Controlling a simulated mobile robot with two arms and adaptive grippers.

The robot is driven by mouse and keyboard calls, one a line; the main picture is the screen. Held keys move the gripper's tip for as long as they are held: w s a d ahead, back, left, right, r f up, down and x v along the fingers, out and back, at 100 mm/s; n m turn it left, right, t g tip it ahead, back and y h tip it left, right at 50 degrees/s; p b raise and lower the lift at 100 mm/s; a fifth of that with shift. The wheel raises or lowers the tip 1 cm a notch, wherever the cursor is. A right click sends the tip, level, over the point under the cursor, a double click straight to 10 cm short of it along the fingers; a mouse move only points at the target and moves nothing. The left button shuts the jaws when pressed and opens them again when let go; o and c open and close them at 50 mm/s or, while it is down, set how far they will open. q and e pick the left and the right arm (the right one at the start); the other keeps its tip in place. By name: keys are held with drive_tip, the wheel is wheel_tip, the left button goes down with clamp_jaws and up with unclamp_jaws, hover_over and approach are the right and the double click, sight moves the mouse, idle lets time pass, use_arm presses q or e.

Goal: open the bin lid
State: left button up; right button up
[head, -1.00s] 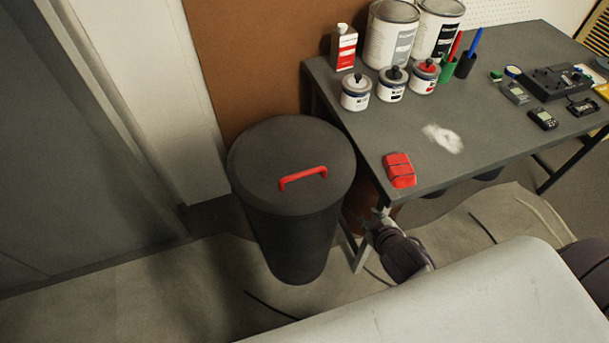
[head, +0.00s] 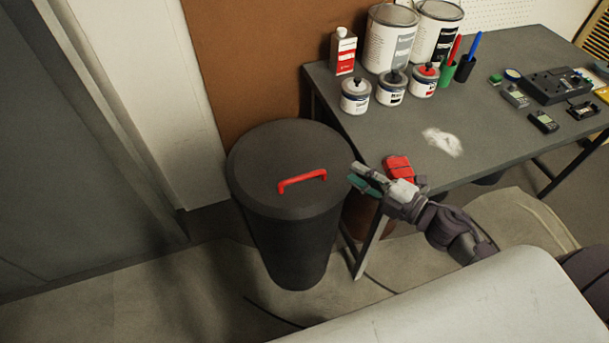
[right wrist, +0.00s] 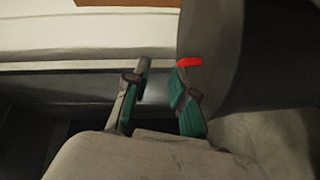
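The dark bin (head: 292,250) stands on the floor left of the table, and its round dark lid (head: 270,155) lies flat on top. A red handle (head: 302,181) arches from the lid. My right gripper (head: 354,176) is beside the lid's right edge, between the bin and the table corner, pointing left. It is open and empty, with a gap between its green-padded fingers. In the right wrist view, the fingers (right wrist: 160,82) frame nothing, and part of the red handle (right wrist: 190,62) shows just beyond the right finger. My left gripper is not in view.
The grey table (head: 390,140) is close on the right, with a red block-like item (head: 399,166) at its corner behind my gripper. Cans (head: 392,35) and jars stand at its back. A brown panel (head: 250,60) is behind the bin. Floor is free in front left.

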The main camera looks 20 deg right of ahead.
sight(304, 175)
drive_tip(key=w+a+f+n+g+y, duration=0.1)
drive_tip(key=w+a, duration=0.1)
drive_tip(key=a, duration=0.1)
drive_tip(key=w+a+f+n+g+y+p, duration=0.1)
drive_tip(key=w+a+n, duration=0.1)
drive_tip(key=a, duration=0.2)
drive_tip(key=w+a+f+n+g+y, duration=0.1)
drive_tip(key=w+a+f+g, duration=0.1)
drive_tip(key=a, duration=0.1)
drive_tip(key=shift+w+a+n, duration=0.3)
drive_tip(key=shift+a+n, duration=0.05)
drive_tip(key=shift+n, duration=0.05)
clamp_jaws()
